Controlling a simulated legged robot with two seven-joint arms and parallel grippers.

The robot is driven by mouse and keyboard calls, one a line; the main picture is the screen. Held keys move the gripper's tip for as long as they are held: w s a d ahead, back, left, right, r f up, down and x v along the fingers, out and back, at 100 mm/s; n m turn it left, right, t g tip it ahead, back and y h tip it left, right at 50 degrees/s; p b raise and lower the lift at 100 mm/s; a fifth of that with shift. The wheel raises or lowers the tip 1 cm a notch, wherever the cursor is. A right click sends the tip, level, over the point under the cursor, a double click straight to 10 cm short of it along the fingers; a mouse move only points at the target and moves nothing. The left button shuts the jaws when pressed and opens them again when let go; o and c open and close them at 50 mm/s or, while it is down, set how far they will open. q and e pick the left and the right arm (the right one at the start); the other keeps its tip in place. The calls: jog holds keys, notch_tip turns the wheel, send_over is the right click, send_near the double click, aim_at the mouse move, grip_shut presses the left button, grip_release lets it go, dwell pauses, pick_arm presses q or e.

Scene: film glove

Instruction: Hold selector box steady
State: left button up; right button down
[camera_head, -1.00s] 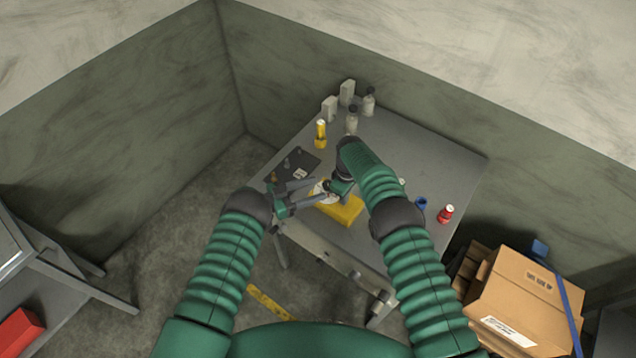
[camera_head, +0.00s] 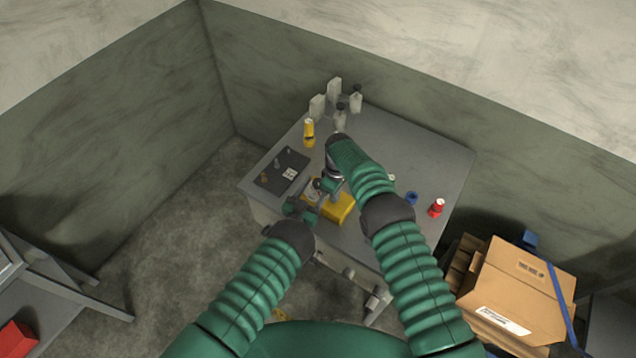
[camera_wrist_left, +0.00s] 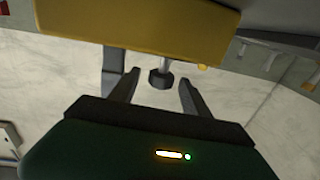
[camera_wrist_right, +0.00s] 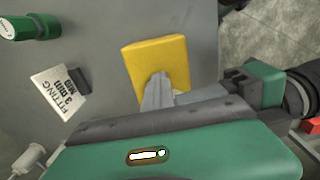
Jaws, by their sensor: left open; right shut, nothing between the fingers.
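The selector box, which I take to be the yellow box (camera_head: 338,207), sits near the table's front edge. It also shows in the right wrist view (camera_wrist_right: 160,55) and across the top of the left wrist view (camera_wrist_left: 140,25). My left gripper (camera_head: 303,209) is open beside the box's left side. In the left wrist view its fingers (camera_wrist_left: 158,92) are apart, below the yellow face. A grey shaft with a dark knob (camera_wrist_left: 160,78) appears between them, at a depth I cannot tell. My right gripper (camera_wrist_right: 158,82) is shut and empty, its tips overlapping the box's near edge; contact is unclear.
A dark board (camera_head: 284,172) lies left of the box. A yellow bottle (camera_head: 309,134) and several pale bottles stand behind. A blue ring (camera_head: 411,198) and red bottle (camera_head: 437,208) are at the right. A cardboard box (camera_head: 520,285) is beside the table.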

pick_arm(q)
jog(key=shift+x, duration=0.85)
jog(key=shift+c, duration=0.2)
grip_shut()
jog(key=shift+a+h, duration=0.1)
jog(key=shift+h, duration=0.2)
